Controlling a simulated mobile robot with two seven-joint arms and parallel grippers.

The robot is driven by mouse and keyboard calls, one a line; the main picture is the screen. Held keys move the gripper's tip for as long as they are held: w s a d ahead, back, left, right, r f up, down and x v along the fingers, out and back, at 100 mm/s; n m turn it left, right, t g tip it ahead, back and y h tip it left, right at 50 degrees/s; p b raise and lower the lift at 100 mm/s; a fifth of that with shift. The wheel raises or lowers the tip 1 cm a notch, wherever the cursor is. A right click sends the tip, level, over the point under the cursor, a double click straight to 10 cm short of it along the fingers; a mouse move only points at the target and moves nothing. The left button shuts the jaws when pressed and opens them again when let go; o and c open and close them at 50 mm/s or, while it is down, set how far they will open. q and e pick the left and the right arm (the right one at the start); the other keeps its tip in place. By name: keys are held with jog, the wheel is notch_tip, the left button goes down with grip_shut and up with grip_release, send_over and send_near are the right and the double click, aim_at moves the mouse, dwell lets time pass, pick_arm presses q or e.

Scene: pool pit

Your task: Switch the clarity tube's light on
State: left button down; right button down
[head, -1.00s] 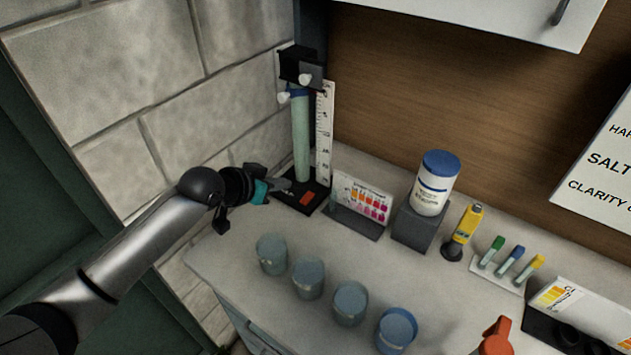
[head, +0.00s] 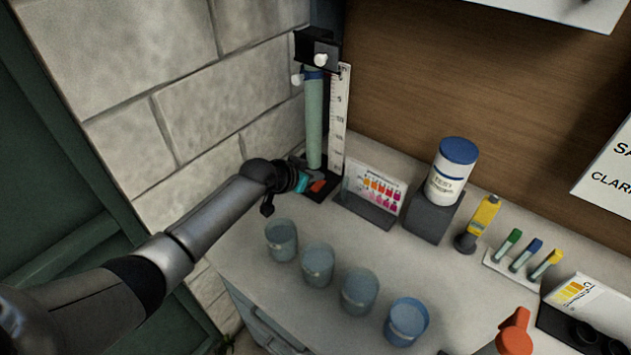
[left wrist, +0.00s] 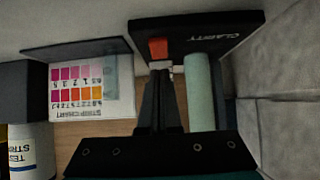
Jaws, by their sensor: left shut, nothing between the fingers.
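The clarity tube (head: 314,120) is a tall pale green tube standing on a black base (left wrist: 226,32) marked CLARITY, in the corner by the block wall. It also shows in the left wrist view (left wrist: 199,92). A red switch (left wrist: 158,48) sits on the base beside the tube; it shows in the head view too (head: 318,186). My left gripper (head: 307,183) is shut and empty, low over the base. In the left wrist view its fingertips (left wrist: 163,72) point at the switch, very close to it; I cannot tell whether they touch. My right gripper is out of view.
A strip chart on a stand (head: 372,197) is just right of the base. Several cups (head: 317,264) stand along the counter's front. A white tub with a blue lid (head: 453,170), a yellow tester (head: 482,219) and capped vials (head: 525,253) are further right. The block wall (head: 200,130) is close on the left.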

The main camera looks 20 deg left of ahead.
aim_at(318, 185)
pick_arm(q)
jog(key=shift+w+f, duration=0.15)
jog(key=shift+f, duration=0.65)
jog(key=shift+w+d+f+g, duration=0.15)
jog(key=shift+w+f+g, duration=0.05)
jog(key=shift+g, duration=0.4)
jog(key=shift+w+f, duration=0.1)
jog(key=shift+w, duration=0.05)
jog(key=shift+w+d, duration=0.1)
